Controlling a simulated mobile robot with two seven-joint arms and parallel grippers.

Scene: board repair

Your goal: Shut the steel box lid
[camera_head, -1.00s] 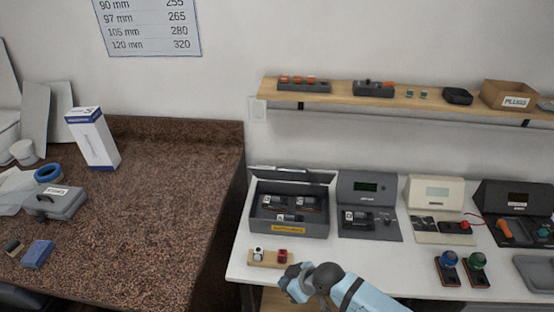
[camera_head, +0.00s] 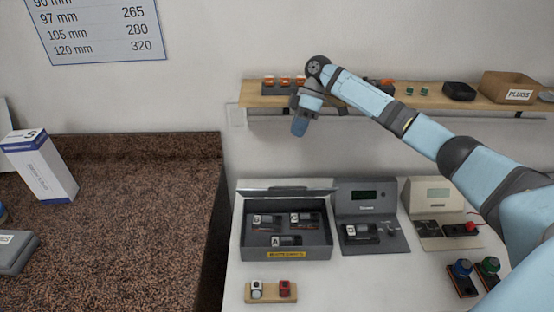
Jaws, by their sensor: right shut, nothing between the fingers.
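The dark grey steel box (camera_head: 286,254) stands on the white bench with a yellow label on its front. Its lid (camera_head: 289,189) is raised at the back edge, so the inside shows. Several small dark modules with letter tags lie inside, one of them tagged A (camera_head: 286,240). My right gripper (camera_head: 299,127) is shut and empty. It points down in front of the wall shelf, above the box in the picture and apart from the lid. My left gripper is not in view.
A shelf (camera_head: 435,101) with parts runs behind my right arm. A grey tester (camera_head: 368,197) stands right of the box, a cream one (camera_head: 431,194) beyond it. A wooden block (camera_head: 271,293) with white and red pieces sits in front. A speckled counter (camera_head: 130,230) lies left.

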